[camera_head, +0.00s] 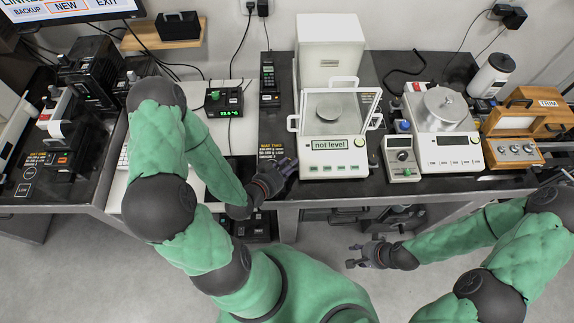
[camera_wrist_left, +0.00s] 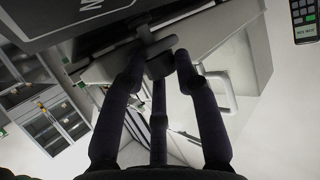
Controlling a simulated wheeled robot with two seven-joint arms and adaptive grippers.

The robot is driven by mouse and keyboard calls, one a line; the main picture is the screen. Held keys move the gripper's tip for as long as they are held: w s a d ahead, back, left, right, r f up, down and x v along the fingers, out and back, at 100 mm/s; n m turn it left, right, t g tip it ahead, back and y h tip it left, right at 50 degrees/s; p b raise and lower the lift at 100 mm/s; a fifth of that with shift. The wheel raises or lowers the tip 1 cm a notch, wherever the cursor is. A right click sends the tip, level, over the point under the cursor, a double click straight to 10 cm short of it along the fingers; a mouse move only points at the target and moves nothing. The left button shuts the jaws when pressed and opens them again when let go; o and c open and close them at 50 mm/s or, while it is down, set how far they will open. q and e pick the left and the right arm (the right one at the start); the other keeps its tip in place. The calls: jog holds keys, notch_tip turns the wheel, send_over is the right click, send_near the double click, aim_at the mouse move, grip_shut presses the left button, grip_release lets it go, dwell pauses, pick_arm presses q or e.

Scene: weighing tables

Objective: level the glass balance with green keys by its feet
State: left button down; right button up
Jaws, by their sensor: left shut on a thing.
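The glass balance with green keys (camera_head: 330,165) stands on the dark table in the middle of the head view. Its display (camera_head: 330,144) reads "not level". My left gripper (camera_head: 287,167) is at the balance's left front corner. In the left wrist view its fingers (camera_wrist_left: 160,65) close around a dark round foot knob (camera_wrist_left: 161,44) under the balance's body (camera_wrist_left: 215,55). The foot is hidden in the head view. My right gripper (camera_head: 354,256) is open and empty, in front of the table and below its edge.
A second balance with a round pan (camera_head: 444,108) and a small control box (camera_head: 401,158) stand to the right. A wooden box marked TRIM (camera_head: 527,112) is further right. A thermometer display (camera_head: 222,101) and a handset (camera_head: 268,82) are to the left. Open floor lies before the table.

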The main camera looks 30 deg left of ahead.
pick_arm(q)
jog(key=shift+w+r, duration=0.25)
jog(key=shift+r, duration=0.1)
jog(key=c, duration=1.2)
grip_release()
jog(key=o, duration=0.3)
jog(key=shift+s+d+f, duration=0.1)
jog(key=shift+s, duration=0.1)
jog(key=shift+s, duration=0.25)
jog(key=v, duration=0.8)
jog(key=shift+s+a, duration=0.1)
jog(key=shift+a, duration=0.1)
jog(key=shift+v, duration=1.55)
jog(key=shift+d, duration=0.1)
